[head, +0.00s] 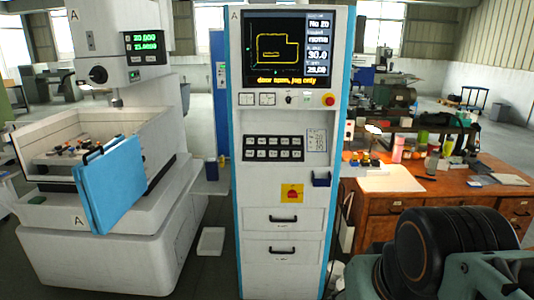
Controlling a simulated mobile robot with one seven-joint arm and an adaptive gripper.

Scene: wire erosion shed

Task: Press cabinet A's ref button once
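Cabinet A (260,198) is a tall white control cabinet with blue side edges and an "A" at its top left, in the middle of the head view. Its dark button panel (273,148) has two rows of small light keys. Their labels are too small to read, so I cannot tell which is the ref button. The screen (288,48) above shows a yellow outline and "door open, jog only". My gripper is not in view; only part of my arm shows at the bottom right.
A white machine (110,262), also marked A, stands left with its blue door (112,187) swung out. A red emergency knob (329,99) sits below the screen. A wooden desk (385,208) with bottles stands right. A small tray (211,241) lies on the floor.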

